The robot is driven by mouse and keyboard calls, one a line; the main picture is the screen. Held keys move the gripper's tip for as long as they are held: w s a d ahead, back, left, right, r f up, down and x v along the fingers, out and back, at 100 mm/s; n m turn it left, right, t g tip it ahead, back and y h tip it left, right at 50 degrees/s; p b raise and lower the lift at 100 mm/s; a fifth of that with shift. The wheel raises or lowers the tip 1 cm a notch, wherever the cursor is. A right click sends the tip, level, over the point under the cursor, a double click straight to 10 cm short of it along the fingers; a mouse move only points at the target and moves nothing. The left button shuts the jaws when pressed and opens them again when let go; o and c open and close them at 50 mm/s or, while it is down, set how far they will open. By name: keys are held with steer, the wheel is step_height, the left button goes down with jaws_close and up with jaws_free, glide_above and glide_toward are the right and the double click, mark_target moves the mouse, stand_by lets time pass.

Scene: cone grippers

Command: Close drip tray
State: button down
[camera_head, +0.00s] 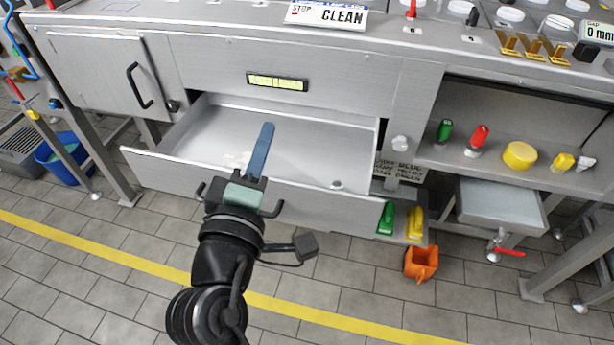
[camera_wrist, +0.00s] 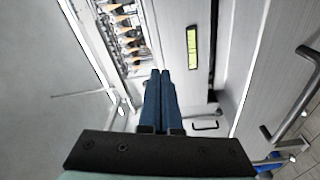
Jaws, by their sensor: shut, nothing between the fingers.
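The drip tray (camera_head: 335,205) is a wide, shallow grey metal drawer below the counter. It is pulled out, with its inside visible and pale marks on its floor. My gripper (camera_head: 266,128) overlaps the middle of the tray's front in the head view, its blue fingers pointing toward the cabinet. The fingers are together and empty; they also show in the wrist view (camera_wrist: 160,74). My gripper and wrist hide part of the tray's front. Dark handle-like ends show on both sides of my wrist. I cannot tell whether my gripper touches the tray.
A yellow-green display (camera_head: 277,82) is above the tray. A cabinet door (camera_head: 100,75) with a black handle is at left. Green and yellow handles (camera_head: 415,222) are at the tray's right end, above an orange container (camera_head: 421,263). A blue bucket (camera_head: 62,158) stands at far left. The tiled floor in front is open.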

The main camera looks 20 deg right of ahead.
steer(key=s+f+n+g+h+p, duration=0.25)
steer(key=s+f+n, duration=0.25)
steer(key=f+n, duration=0.3)
steer(key=n+t+y+p, duration=0.1)
steer(key=n+p, duration=0.3)
steer(key=n, duration=0.8)
glide_toward(318, 209)
steer(key=b+x, duration=0.2)
steer(key=x, duration=0.4)
steer(key=shift+w+d, duration=0.25)
steer(key=shift+w, duration=0.05)
steer(key=shift+w, duration=0.1)
